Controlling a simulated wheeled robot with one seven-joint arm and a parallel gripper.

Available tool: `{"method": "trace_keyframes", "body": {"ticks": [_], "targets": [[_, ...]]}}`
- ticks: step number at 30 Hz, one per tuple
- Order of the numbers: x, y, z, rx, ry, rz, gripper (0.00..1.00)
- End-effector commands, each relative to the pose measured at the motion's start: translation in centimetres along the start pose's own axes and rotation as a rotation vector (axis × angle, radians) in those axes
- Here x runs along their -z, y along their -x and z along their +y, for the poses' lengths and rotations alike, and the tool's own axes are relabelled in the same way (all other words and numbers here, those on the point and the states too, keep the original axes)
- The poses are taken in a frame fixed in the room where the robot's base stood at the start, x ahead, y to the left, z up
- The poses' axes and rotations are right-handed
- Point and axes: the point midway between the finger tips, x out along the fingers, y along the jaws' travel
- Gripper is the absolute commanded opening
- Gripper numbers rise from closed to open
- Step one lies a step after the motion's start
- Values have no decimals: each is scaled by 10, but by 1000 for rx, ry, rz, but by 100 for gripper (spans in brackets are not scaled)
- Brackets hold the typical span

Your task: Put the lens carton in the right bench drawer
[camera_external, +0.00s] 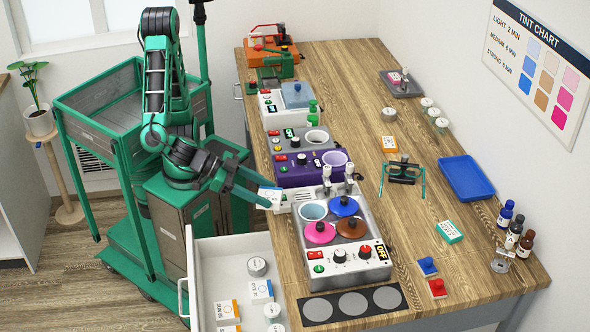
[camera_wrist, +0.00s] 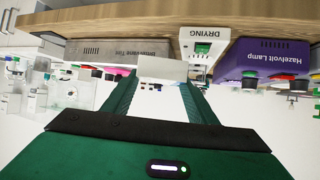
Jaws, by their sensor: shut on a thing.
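My gripper (camera_external: 262,195) is shut on a small white carton with a blue mark (camera_external: 270,194), taken to be the lens carton. It holds the carton at the bench's left edge, beside the machines. In the wrist view the carton's pale side (camera_wrist: 160,68) shows between the green fingers of my gripper (camera_wrist: 160,82). Its lettering is too small to read. The bench drawer (camera_external: 238,246) stands open below and nearer the camera. It holds several white cartons with orange or blue labels and several round tins. The carton is above drawer height and outside it.
A row of machines lines the bench's left edge, including a purple lamp unit (camera_external: 297,176), a white DRYING box (camera_wrist: 205,45) and a grey tint unit (camera_external: 315,260). A white-orange carton (camera_external: 389,144) and a teal-white carton (camera_external: 449,232) lie on the bench. The drawer's back left looks clear.

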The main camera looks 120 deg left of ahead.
Motion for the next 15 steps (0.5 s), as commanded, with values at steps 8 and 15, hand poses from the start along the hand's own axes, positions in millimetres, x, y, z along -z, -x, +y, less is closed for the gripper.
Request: {"method": "trace_keyframes", "body": {"ticks": [8, 15], "targets": [[-60, 43, -5, 146, 77, 9, 30], [-85, 81, -17, 239, 136, 11, 30]]}}
